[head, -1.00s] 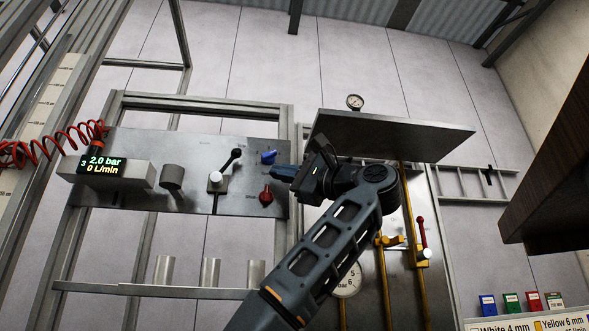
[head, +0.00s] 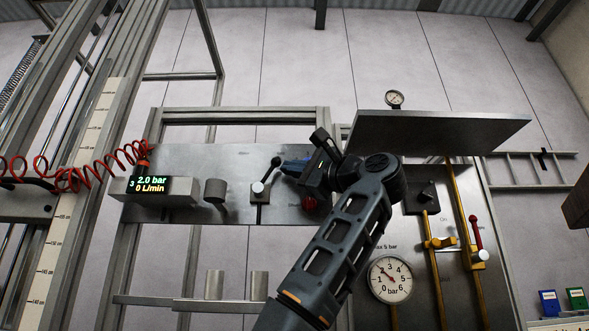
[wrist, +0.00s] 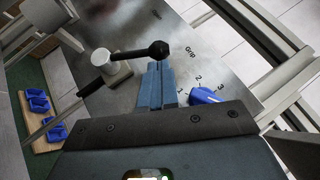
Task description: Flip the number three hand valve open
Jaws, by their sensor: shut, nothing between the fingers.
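A hand valve with a black ball-ended lever (head: 268,173) and a white hub sits on the grey panel (head: 232,205); no number is readable on it. Its lever points up and right in the head view. In the wrist view the lever (wrist: 130,54) runs right from the hub (wrist: 110,64) to the black ball. My gripper (head: 287,168) is shut and empty, its blue fingers (wrist: 155,82) just beside the ball; I cannot tell if they touch. The display (head: 152,186) reads 3, 2.0 bar, 0 L/min.
A blue knob (wrist: 203,96) marked Grip 1, 2, 3 is close to my fingers. A red knob (head: 309,203) is below them. A grey shelf (head: 435,132), a pressure gauge (head: 390,279) and yellow pipes (head: 433,222) are to the right. A red coiled hose (head: 75,178) hangs left.

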